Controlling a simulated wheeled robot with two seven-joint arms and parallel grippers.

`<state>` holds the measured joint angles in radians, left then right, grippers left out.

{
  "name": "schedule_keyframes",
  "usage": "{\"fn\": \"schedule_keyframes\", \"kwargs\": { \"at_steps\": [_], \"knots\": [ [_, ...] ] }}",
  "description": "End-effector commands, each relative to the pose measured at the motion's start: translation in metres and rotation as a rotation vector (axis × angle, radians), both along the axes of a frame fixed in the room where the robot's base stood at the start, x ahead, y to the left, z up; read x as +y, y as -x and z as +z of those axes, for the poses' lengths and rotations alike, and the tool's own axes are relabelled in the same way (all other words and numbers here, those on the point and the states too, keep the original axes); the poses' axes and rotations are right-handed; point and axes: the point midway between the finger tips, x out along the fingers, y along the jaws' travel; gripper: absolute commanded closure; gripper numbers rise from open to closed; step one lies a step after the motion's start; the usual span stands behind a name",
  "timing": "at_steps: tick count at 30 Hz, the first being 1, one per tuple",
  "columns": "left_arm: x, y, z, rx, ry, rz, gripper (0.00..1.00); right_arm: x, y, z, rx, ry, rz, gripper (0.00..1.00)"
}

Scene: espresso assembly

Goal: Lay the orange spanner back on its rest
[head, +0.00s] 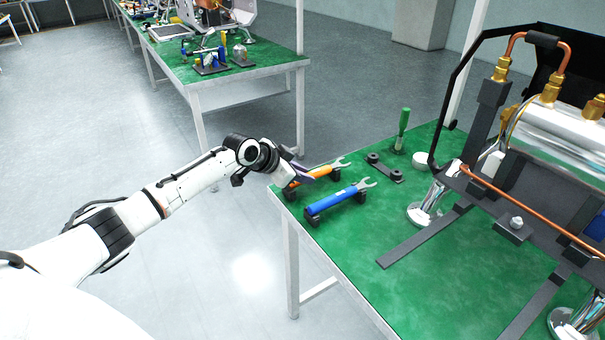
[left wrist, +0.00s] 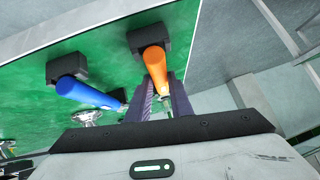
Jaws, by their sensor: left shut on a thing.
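The orange spanner (head: 321,171) is over its black rest blocks (head: 335,175) near the left corner of the green table, open jaw pointing right. I cannot tell whether it touches both blocks. My left gripper (head: 301,173) is shut on its handle from the left. In the left wrist view the orange handle (left wrist: 155,63) runs between the two fingers (left wrist: 160,100), its end by a black block (left wrist: 148,37). The fingers hide part of the handle.
A blue spanner (head: 340,198) lies on its own black rests close in front. Behind are a dark two-knob piece (head: 384,168), a green-handled tool (head: 402,130) and a white puck (head: 420,159). The espresso machine frame (head: 520,215) fills the right. Bare green table (head: 350,245) lies in front.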

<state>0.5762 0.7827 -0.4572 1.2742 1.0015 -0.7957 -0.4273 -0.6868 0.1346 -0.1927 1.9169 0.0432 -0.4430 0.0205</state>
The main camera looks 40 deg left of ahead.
Motion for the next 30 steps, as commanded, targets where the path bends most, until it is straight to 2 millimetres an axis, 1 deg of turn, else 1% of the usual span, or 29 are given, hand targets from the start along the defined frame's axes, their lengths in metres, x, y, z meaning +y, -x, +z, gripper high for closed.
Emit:
{"fn": "schedule_keyframes", "kwargs": {
  "at_steps": [6,7,9,11,20,22,26,30],
  "knots": [
    [0.0,0.0,-0.002,0.002,0.0,0.0,1.0,0.0,0.0,0.0,0.0,0.0,0.0,0.57],
    [0.0,0.001,-0.002,0.002,0.0,0.0,0.79,0.0,0.0,0.0,0.0,0.0,0.0,0.57],
    [0.0,0.001,-0.002,0.003,-0.001,0.0,0.67,0.0,0.0,0.0,0.0,0.0,0.0,0.57],
    [0.0,0.001,-0.002,0.003,-0.001,0.0,0.59,0.0,0.0,0.0,0.0,0.0,0.0,0.57],
    [0.0,0.001,-0.003,0.004,0.0,-0.001,0.59,0.0,0.0,0.0,-0.001,-0.001,-0.001,0.57],
    [0.001,0.003,0.0,0.003,-0.003,-0.001,0.59,0.0,0.0,0.0,-0.002,-0.002,-0.002,0.57],
    [0.004,0.015,0.012,0.003,-0.004,-0.001,0.59,0.0,0.0,0.002,-0.002,-0.003,-0.002,0.57],
    [0.009,0.035,0.03,0.002,-0.006,-0.001,0.59,0.0,0.0,0.003,-0.004,-0.002,-0.003,0.57]
  ]
}}
